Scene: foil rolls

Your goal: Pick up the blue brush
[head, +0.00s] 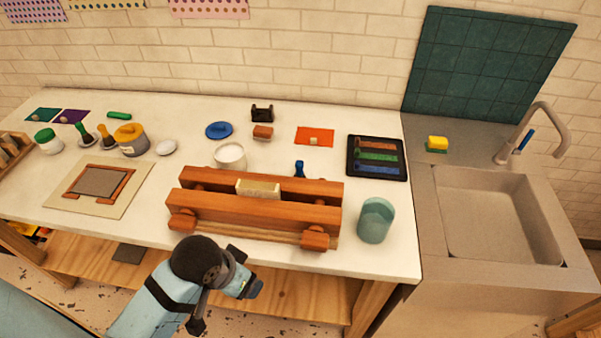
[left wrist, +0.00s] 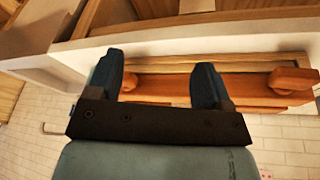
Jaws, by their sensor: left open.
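A small upright blue object (head: 299,169), which looks like the blue brush, stands on the counter behind a wooden press. Only its upper part shows; the press hides its base. My left gripper (head: 247,272) is in front of the counter's front edge, on the near side of the press and apart from the blue object. In the left wrist view its two dark fingers (left wrist: 160,65) are spread, with nothing between them. The blue object cannot be made out in that view. My right gripper is not in view.
The orange-brown wooden press (head: 255,207) stands between my left gripper and the blue object; it also shows in the left wrist view (left wrist: 240,86). A white pot (head: 230,155), a teal cup (head: 376,220) and a black tray (head: 351,163) are nearby. A sink (head: 500,215) is right.

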